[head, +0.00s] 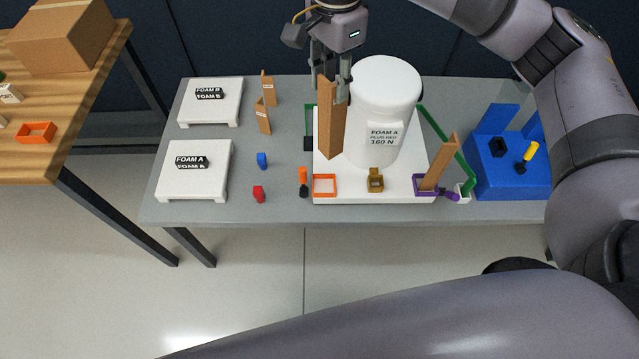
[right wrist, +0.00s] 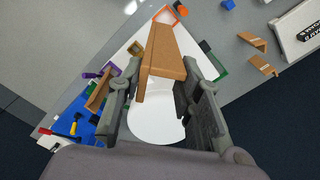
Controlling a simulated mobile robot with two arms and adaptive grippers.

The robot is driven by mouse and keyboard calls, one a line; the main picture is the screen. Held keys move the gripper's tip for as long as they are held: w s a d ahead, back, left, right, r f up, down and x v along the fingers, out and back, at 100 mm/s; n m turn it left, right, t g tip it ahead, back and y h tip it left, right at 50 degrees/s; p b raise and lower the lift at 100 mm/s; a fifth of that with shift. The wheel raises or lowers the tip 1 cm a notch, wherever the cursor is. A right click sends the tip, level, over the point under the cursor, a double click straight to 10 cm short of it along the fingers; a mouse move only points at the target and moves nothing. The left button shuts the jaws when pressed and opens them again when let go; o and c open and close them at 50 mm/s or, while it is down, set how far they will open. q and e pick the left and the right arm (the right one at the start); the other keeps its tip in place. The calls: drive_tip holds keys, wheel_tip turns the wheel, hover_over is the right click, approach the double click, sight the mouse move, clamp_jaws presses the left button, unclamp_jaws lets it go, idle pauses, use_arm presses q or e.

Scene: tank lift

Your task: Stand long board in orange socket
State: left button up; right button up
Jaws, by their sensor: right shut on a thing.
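My right gripper (head: 331,84) points down and is shut on the upper end of the long brown board (head: 331,125). The board hangs nearly upright, left of the white tank, with its lower end behind and above the orange socket (head: 324,185). The orange socket is an empty square frame at the front left of the white base (head: 350,197). In the right wrist view the board (right wrist: 164,48) stretches away from my gripper (right wrist: 163,92) toward the orange socket (right wrist: 180,10). My left gripper is not in view.
The white tank (head: 388,110) stands close to the right of the board. Another brown board (head: 438,163) leans in the purple socket (head: 424,193).

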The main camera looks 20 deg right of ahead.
wheel_tip(320, 180, down, 19)
drive_tip(key=w+m+p, duration=0.1)
drive_tip(key=m+p, duration=0.2)
drive_tip(key=m, duration=0.4)
drive_tip(key=shift+w+a, duration=0.3)
drive_tip(key=shift+w, duration=0.05)
drive_tip(key=shift+f+b, duration=0.1)
drive_tip(key=shift+b, duration=0.2)
drive_tip(key=o, duration=1.2)
